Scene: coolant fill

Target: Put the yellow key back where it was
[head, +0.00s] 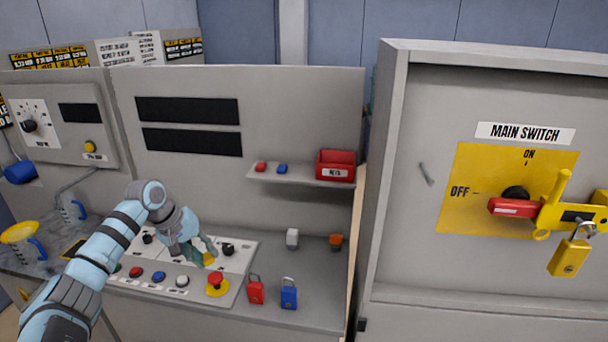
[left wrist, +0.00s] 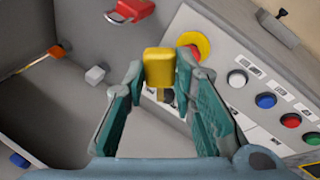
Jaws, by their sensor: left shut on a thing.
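The yellow key (left wrist: 159,66) is held between the fingertips of my left gripper (left wrist: 162,76) in the left wrist view. A dark part shows below its yellow head; I cannot tell whether it sits in the panel. In the head view my left gripper (head: 200,256) is low over the sloped control panel (head: 240,262), left of the red emergency button (head: 216,280). Only a bit of the yellow key (head: 209,246) shows there behind the fingers. A red box (head: 335,166) with a label stands on the small shelf (head: 290,174). My right gripper is not in view.
Red (head: 256,291) and blue (head: 288,294) padlocks are on the bench, right of the panel. A white block (head: 292,238) and an orange piece (head: 336,241) are behind them. A yellow padlock (head: 568,257) hangs at the main switch. A yellow funnel (head: 20,233) is far left.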

